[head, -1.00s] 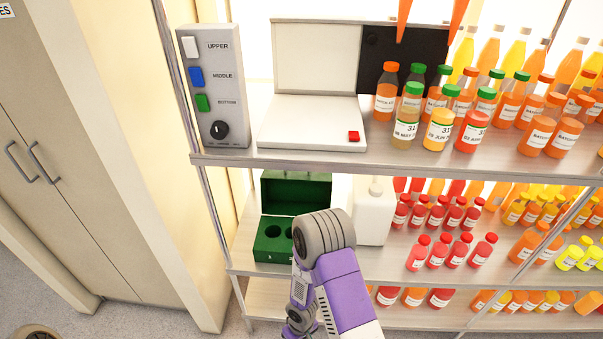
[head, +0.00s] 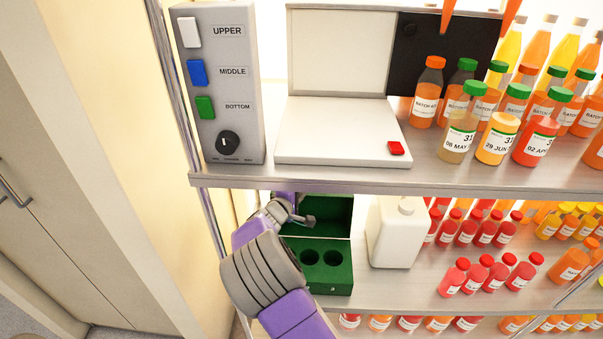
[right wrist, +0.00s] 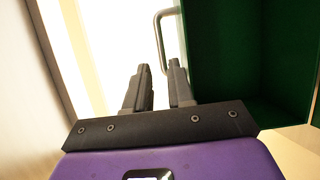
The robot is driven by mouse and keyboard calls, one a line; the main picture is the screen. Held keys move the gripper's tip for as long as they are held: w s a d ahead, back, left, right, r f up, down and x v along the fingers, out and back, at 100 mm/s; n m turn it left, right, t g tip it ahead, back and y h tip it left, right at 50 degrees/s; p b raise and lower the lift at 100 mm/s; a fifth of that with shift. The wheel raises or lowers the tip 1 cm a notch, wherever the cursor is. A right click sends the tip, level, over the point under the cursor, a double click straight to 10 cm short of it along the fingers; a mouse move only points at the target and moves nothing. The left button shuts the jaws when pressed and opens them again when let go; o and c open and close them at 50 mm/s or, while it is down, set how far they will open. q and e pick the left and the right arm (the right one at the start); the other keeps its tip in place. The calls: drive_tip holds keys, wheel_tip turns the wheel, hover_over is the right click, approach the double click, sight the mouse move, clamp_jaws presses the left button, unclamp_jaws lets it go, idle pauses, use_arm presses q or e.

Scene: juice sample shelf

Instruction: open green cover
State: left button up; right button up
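The green case (head: 322,280) stands on the middle shelf at the left. Its top with round holes is exposed. The green cover (head: 337,212) appears raised behind this top, its upper part hidden by the upper shelf. In the right wrist view, the hollow green cover (right wrist: 225,60) fills the right side, with a thin metal handle (right wrist: 160,38) along its left edge. My right gripper (right wrist: 157,68) is open, with the handle's lower end seen between its fingertips; contact cannot be told. In the head view my right gripper (head: 300,214) is at the cover's left. My left gripper is not in view.
A white jug (head: 392,240) stands right of the case, with red-capped bottles beyond. The upper shelf (head: 330,178) overhangs the case. It bears a button box (head: 240,120), a white device (head: 335,135) and several juice bottles. A shelf post stands close at the left.

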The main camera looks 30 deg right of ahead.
sight(310, 189)
drive_tip(key=b+x, duration=0.1)
drive_tip(key=x, duration=0.6)
drive_tip(key=shift+d, duration=0.2)
drive_tip(key=shift+f, duration=0.1)
drive_tip(key=shift+c, duration=0.5)
clamp_jaws()
